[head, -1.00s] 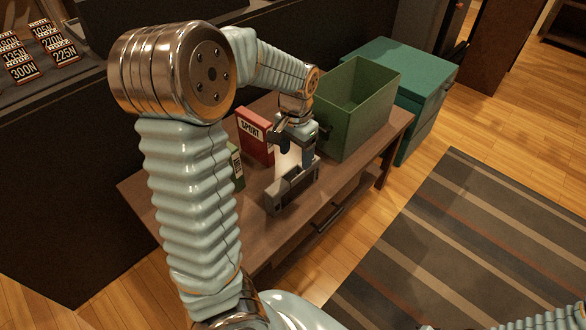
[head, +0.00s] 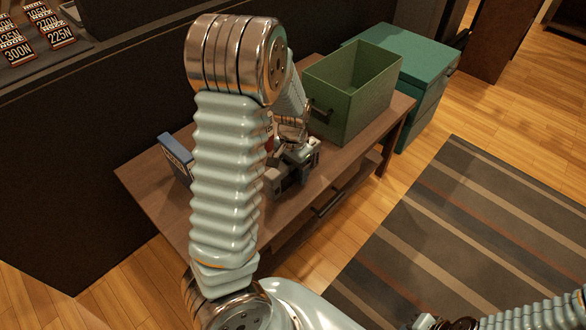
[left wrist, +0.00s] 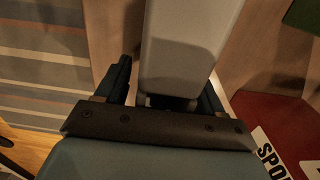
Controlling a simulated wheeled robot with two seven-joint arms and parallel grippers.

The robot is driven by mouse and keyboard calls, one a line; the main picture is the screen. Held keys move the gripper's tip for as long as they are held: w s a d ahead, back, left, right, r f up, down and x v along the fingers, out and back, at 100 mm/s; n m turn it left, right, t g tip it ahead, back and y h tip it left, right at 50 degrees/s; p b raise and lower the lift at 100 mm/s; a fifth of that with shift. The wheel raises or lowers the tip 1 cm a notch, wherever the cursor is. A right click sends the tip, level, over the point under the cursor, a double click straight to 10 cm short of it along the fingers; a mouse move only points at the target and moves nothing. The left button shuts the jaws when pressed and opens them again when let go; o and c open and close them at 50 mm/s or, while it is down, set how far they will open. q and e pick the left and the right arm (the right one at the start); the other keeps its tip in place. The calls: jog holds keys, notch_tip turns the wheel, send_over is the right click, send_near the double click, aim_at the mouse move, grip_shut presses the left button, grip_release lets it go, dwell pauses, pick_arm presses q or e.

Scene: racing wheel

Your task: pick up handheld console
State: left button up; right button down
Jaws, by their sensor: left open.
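The handheld console (head: 291,178) appears as a dark grey device with a paler part, lying on the wooden table (head: 330,172). My left gripper (head: 292,152) is down right over it, partly hiding it. In the left wrist view, a pale grey slab (left wrist: 190,40), which looks like part of the console, reaches between the open fingers (left wrist: 168,88). A gap shows on the left finger's side; contact on the right side cannot be told. Part of my right arm shows at the bottom right edge, with its gripper (head: 428,322) mostly cut off.
A green open bin (head: 345,105) stands behind the console, beside a teal cabinet (head: 425,65). A blue box (head: 176,157) stands at the table's left. A red box lettered "SPO..." (left wrist: 275,125) is close to the gripper. A striped rug (head: 450,230) covers the floor at right.

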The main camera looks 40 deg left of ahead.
pick_arm(q)
jog(key=shift+r, duration=0.1)
grip_shut()
jog(key=shift+r, duration=0.1)
